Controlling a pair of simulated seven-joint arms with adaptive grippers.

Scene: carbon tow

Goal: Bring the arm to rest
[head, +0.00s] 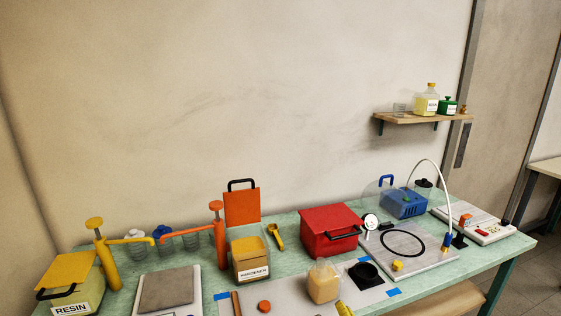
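Neither of my arms nor grippers shows in the head view. The green worktable (206,282) stands below with its items resting on it. A yellow-lidded resin box (72,282) is at the left end. An open hardener box (251,260) is near the middle, with an orange panel with a black handle (241,206) behind it. A red box with a black handle (329,229) stands right of it. A grey plate with a black ring (416,256) lies on the right.
Yellow (109,265) and orange (219,243) pumps stand at the left. A scale (168,290), cups (190,240), a cloudy jar (323,283) and a blue pump unit (403,204) also occupy the table. A wall shelf (420,117) holds bottles.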

